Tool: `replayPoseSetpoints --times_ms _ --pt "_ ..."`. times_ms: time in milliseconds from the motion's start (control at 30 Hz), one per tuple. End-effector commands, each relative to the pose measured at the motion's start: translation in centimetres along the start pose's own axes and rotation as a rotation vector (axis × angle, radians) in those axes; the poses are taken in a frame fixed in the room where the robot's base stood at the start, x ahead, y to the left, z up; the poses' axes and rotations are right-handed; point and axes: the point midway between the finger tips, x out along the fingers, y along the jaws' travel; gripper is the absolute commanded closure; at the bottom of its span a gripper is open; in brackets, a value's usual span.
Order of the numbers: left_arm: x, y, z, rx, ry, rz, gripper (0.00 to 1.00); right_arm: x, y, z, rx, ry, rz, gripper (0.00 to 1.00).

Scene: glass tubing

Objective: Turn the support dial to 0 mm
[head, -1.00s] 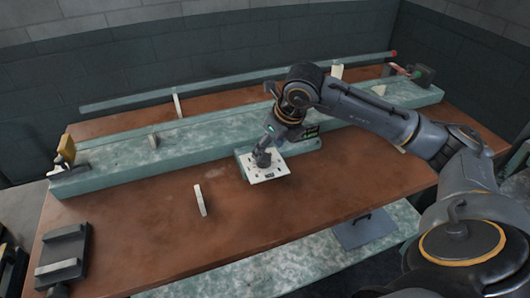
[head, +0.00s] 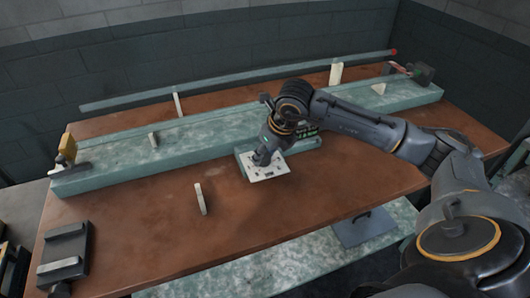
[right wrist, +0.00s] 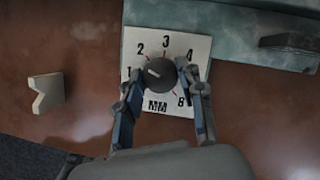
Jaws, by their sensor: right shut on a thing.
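The support dial is a dark round knob (right wrist: 160,74) on a white square plate (right wrist: 142,42) printed with numbers and red ticks. In the right wrist view 1, 2, 3, 4 and 8 are legible; the lower left is partly hidden by a finger. The knob's pale pointer mark aims to the upper left, seemingly between 1 and 2. The white plate also shows in the head view (head: 277,174), with the knob hidden there. My right gripper (head: 262,158) is over the plate, its fingers on either side of the knob and shut on it. My left gripper is out of view.
The plate adjoins a long green bench rail (head: 210,132) on the brown table (head: 140,230). A glass tube (head: 230,83) runs behind. A small notched support (right wrist: 47,92) stands left of the plate.

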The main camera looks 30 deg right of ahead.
Motion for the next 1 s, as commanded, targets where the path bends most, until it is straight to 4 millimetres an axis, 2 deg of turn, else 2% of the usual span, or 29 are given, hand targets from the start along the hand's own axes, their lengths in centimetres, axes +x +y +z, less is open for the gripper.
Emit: replayPoseSetpoints --times_ms 367,700,1000 --pt "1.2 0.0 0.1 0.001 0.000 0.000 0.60 0.2 -0.1 0.0 -0.090 -0.003 0.037 0.93" --pt "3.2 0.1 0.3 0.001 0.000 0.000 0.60 0.2 -0.3 0.0 -0.351 -0.003 0.146 0.93" --pt "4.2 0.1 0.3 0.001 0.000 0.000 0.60 0.1 -0.4 0.2 -0.614 -0.003 0.256 0.93"
